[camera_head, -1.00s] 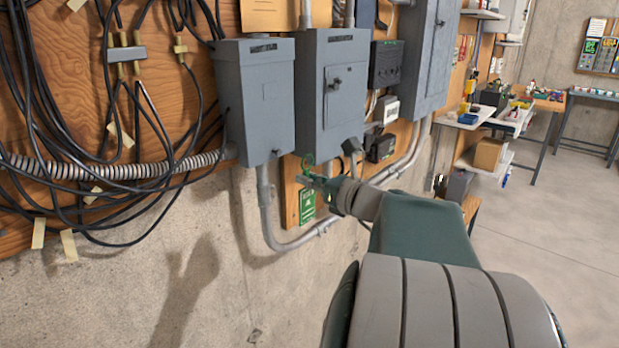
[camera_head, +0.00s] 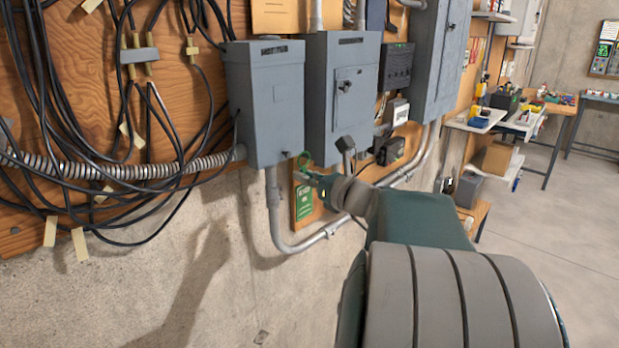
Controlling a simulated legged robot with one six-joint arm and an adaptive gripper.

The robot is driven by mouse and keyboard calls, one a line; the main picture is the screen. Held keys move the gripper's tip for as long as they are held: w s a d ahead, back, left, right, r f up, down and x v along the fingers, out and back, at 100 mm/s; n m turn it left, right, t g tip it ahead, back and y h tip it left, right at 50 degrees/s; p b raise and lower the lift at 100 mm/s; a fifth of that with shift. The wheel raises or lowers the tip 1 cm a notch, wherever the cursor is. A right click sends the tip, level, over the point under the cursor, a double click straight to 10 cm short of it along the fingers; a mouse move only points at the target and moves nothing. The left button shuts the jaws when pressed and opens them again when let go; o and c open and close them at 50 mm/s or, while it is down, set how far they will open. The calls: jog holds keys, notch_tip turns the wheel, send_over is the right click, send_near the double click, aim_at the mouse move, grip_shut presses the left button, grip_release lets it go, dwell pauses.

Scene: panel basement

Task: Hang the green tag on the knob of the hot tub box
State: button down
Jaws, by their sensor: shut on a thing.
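The green tag (camera_head: 304,205) hangs below my gripper (camera_head: 309,178), with pale lettering too small to read. A thin green loop (camera_head: 304,159) stands up at the gripper's tip. My gripper is shut on the tag, just below the bottom edges of two grey boxes. The middle grey box (camera_head: 325,130) has a dark knob (camera_head: 345,86) on its front, up and to the right of the gripper. The box labels are unreadable, so I cannot tell which is the hot tub box.
A grey conduit (camera_head: 275,215) bends below the boxes near the tag. Black cables (camera_head: 90,130) fill the left of the board. A small black box (camera_head: 396,66) and another grey box (camera_head: 440,60) stand to the right. Work tables (camera_head: 545,130) are far right, with open floor.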

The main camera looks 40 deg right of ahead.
jog(key=shift+w+a+f, duration=0.1)
jog(key=shift+w+f, duration=0.05)
jog(key=shift+w, duration=0.8)
jog(key=shift+w+a+f, duration=0.1)
jog(key=shift+w+f, duration=0.05)
jog(key=shift+w, duration=0.75)
jog(key=shift+w+f, duration=0.15)
jog(key=shift+w, duration=0.8)
jog(key=c, duration=0.7)
grip_release()
jog(key=shift+s+d, duration=0.15)
jog(key=shift+s, duration=1.85)
jog(key=shift+s+d, duration=0.15)
jog(key=shift+s, duration=1.8)
